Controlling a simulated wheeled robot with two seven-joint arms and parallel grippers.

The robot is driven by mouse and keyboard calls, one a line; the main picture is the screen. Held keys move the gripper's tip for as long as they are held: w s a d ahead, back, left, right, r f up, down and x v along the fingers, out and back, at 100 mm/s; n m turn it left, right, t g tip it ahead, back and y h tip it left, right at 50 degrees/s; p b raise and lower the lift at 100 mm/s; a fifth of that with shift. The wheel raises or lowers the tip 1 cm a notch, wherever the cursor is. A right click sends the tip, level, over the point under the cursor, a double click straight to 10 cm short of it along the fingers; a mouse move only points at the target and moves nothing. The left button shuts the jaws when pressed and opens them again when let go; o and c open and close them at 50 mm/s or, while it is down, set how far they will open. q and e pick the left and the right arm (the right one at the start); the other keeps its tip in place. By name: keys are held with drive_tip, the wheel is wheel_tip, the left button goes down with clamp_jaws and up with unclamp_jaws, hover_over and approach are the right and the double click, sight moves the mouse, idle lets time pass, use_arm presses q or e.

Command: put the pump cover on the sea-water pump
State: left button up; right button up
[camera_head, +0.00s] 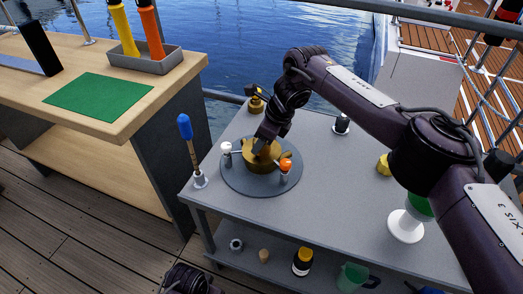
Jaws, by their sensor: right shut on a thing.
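A brass-coloured sea-water pump (262,162) sits on a dark grey round plate (232,182) on the grey table. A white-topped post (226,149) and an orange-topped post (286,165) stand on its two sides. My right gripper (263,148) points down at the pump's top and is shut on the pump cover, which is mostly hidden and hard to tell from the brass pump body. I cannot tell whether the cover touches the pump. Part of my left arm (188,279) shows at the bottom edge; its fingertips are not clear.
A blue-handled tool (186,128) stands upright at the table's left edge. A small brass fitting (255,104) is behind the plate. A white-based stand (405,227) and yellow piece (383,164) are at right. The lower shelf holds a bottle (302,262) and green jug (352,276).

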drive_tip(key=o, duration=1.6)
drive_tip(key=shift+f, duration=0.1)
